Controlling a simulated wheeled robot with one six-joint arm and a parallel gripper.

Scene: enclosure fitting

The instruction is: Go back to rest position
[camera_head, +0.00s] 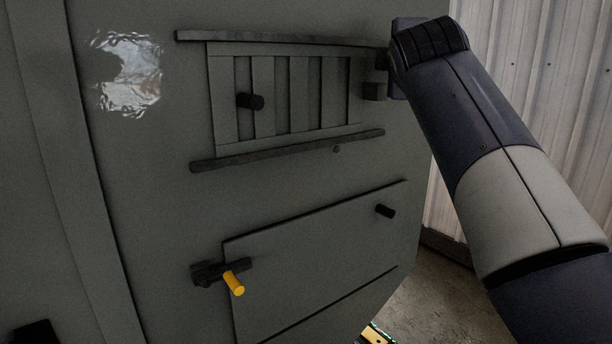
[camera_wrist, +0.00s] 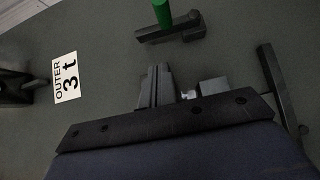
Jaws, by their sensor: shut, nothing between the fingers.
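My gripper (camera_head: 381,60) is at the upper right in the head view, beside the right end of the slatted vent panel, and is partly hidden by my wrist. In the wrist view its dark fingers (camera_wrist: 156,86) are together and hold nothing. The grey-green enclosure (camera_head: 150,190) fills most of the head view. I cannot tell whether the fingers touch it.
The slatted panel (camera_head: 285,95) has a black knob (camera_head: 250,101) and lies between two rails. Below is a door (camera_head: 310,255) with a yellow-handled latch (camera_head: 233,283). The wrist view shows a green handle (camera_wrist: 162,14) and an "OUTER 3 t" label (camera_wrist: 66,77). Corrugated wall (camera_head: 540,80) stands right.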

